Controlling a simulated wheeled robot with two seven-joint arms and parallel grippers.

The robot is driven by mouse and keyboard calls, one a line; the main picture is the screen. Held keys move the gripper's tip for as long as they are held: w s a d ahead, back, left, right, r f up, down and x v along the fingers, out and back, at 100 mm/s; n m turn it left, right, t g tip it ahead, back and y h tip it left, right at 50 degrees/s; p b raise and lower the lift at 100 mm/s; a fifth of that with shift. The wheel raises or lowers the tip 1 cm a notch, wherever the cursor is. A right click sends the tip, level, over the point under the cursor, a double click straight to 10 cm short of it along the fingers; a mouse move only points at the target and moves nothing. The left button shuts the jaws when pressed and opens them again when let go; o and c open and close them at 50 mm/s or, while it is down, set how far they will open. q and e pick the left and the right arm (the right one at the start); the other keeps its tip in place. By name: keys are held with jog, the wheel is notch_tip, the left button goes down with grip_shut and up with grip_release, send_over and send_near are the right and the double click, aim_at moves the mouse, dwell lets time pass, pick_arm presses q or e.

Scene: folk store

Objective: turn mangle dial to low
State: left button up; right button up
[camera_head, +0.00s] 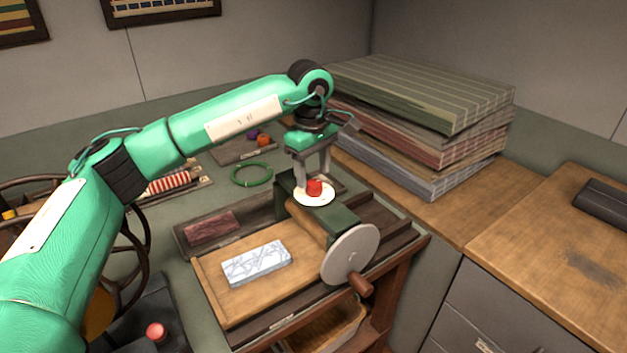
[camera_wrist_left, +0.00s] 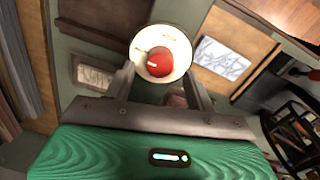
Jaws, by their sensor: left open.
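The mangle dial is a red knob (camera_head: 314,187) on a round white plate (camera_head: 301,194), on top of the mangle's dark green frame (camera_head: 338,219). My left gripper (camera_head: 313,185) is open and points down at the knob. In the left wrist view the red knob (camera_wrist_left: 160,62) sits between and beyond the two fingertips (camera_wrist_left: 162,80), with a pale mark on its face. The white plate (camera_wrist_left: 144,42) carries small marks too small to read. I cannot tell whether the fingers touch the knob. My right gripper is not in view.
The mangle has a grey wheel (camera_head: 350,254) with a wooden handle (camera_head: 359,285). A patterned folded cloth (camera_head: 256,263) lies on the wooden board (camera_head: 215,292). Stacked folded textiles (camera_head: 425,90) stand behind right. A green ring (camera_head: 251,174) lies on the table behind the mangle.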

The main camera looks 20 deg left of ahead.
aim_at(312, 183)
pick_arm(q)
notch_tip(312, 183, up, 11)
jog(key=b, duration=0.1)
jog(key=shift+s+f, duration=0.15)
jog(key=shift+s, duration=0.1)
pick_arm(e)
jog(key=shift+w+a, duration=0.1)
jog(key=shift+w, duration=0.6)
pick_arm(q)
jog(key=shift+a, duration=0.1)
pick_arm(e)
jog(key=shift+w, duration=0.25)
